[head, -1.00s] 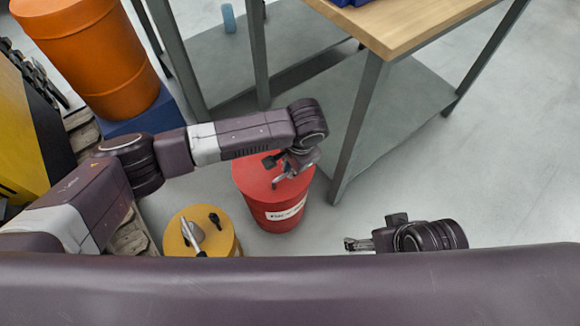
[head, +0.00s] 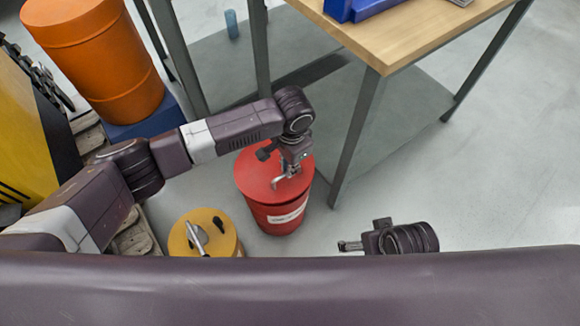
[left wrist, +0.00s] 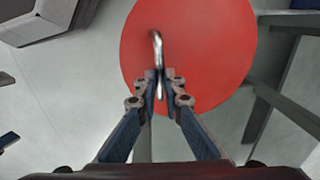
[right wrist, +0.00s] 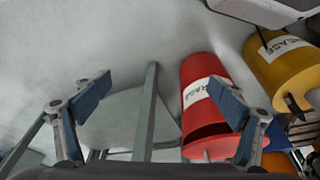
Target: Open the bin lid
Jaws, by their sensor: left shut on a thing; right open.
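The red bin (head: 275,219) stands on the floor below the table, with a white label on its side. Its round red lid (head: 256,178) has a metal bar handle (left wrist: 156,42). My left gripper (left wrist: 160,78) is shut on this handle, above the lid; it also shows in the head view (head: 285,176). In the right wrist view, a dark band shows between the red bin's body (right wrist: 204,72) and its lid (right wrist: 212,148); I cannot tell how far the lid is raised. My right gripper (right wrist: 168,95) is open and empty, to the right of the bin in the head view.
A yellow bin (head: 232,240) with a handle on top stands left of the red one. A wooden-topped table (head: 410,40) has a leg close to the red bin. An orange drum (head: 105,70) stands at the upper left. The floor at right is clear.

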